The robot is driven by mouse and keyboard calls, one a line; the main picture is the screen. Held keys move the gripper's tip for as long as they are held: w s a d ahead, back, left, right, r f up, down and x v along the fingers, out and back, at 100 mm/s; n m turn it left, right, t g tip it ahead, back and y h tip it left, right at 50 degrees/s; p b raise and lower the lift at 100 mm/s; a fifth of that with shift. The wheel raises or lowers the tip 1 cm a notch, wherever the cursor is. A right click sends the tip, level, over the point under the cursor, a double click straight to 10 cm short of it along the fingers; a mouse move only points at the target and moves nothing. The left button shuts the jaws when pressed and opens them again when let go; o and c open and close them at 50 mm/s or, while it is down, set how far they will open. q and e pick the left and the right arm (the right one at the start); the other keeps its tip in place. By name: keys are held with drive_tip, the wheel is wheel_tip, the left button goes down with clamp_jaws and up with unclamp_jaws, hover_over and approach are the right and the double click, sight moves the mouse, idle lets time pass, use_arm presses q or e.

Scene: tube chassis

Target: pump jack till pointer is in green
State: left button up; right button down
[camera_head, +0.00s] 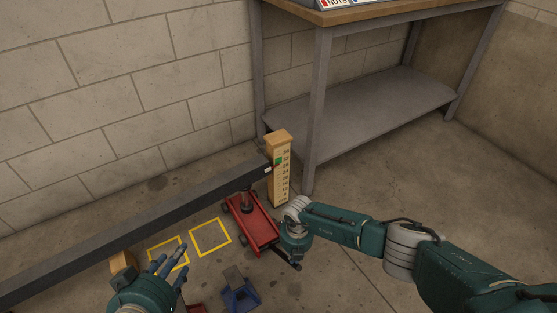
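A red floor jack (252,222) stands on the concrete under the free end of a long dark grey beam (140,223). A wooden gauge post (281,185) with a number scale and a green mark (278,161) stands beside the beam end. A small white pointer (267,170) on the beam end sits slightly below the green mark. My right gripper (293,262) points down at the right front of the jack; its fingers and any handle in them are not clear. My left gripper (166,264) is at the bottom left, its fingers apart and seemingly empty.
A grey metal bench (375,112) with a lower shelf stands behind the post. Yellow floor squares (210,237) lie left of the jack. A blue stand (240,295) is in front, and a wooden block (123,262) is under the beam. A block wall runs behind.

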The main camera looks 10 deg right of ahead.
drive_tip(key=shift+r+p, duration=0.65)
drive_tip(key=shift+r, duration=0.05)
drive_tip(key=shift+r+p, duration=0.5)
drive_tip(key=shift+r, duration=0.05)
use_arm(q)
drive_tip(key=s+a+f+g+y, duration=0.1)
drive_tip(key=s+a+f+g, duration=0.1)
drive_tip(key=s, duration=0.4)
drive_tip(key=s+a+f+g, duration=0.2)
drive_tip(key=s+f+g, duration=0.2)
drive_tip(key=s, duration=0.3)
drive_tip(key=shift+s+a+f+g+y, duration=0.2)
drive_tip(key=shift+f+g+y, duration=0.1)
drive_tip(key=shift+f+y, duration=0.15)
drive_tip(key=shift+w, duration=0.1)
